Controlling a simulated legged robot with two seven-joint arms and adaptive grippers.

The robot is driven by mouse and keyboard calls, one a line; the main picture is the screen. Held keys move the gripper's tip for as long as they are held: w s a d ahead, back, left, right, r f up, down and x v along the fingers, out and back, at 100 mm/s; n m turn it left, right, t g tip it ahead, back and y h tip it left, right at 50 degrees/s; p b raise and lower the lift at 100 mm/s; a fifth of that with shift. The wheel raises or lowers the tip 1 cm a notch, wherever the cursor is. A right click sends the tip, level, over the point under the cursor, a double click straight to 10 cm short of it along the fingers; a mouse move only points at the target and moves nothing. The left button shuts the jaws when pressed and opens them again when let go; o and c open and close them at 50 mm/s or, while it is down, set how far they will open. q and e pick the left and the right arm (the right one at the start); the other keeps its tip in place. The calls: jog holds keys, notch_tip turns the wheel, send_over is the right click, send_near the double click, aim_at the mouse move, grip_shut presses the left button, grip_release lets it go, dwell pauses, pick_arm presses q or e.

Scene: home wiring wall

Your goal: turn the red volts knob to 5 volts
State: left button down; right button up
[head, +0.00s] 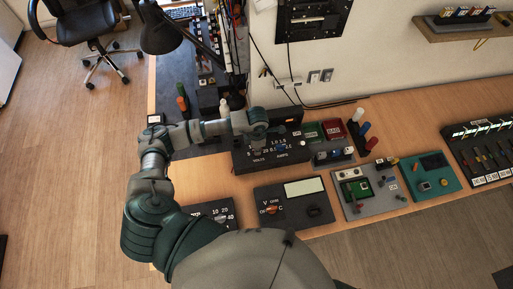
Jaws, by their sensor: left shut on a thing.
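The dark power supply (269,158) lies on the wooden bench with printed scales and the labels VOLTS and AMPS. My left gripper (257,147) reaches over its left dial, just above the VOLTS label, and is shut on the red volts knob. The gripper hides the knob and its pointer, so the setting cannot be read. A blue knob (281,147) sits at the AMPS dial, close to the right of the gripper. My right gripper is not in view.
A meter panel (293,203) with a pale screen and an orange knob lies in front. Circuit boards (370,189) lie to the right. Coloured cylinders (365,130) stand at the back right. A black desk lamp (160,32) stands behind my arm.

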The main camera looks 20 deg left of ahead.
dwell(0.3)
pick_arm(q)
jog(key=c, duration=1.2)
grip_release()
jog(key=shift+w+d+f, duration=0.1)
jog(key=shift+w, duration=0.05)
notch_tip(320, 180, up, 12)
jog(key=shift+f, duration=0.1)
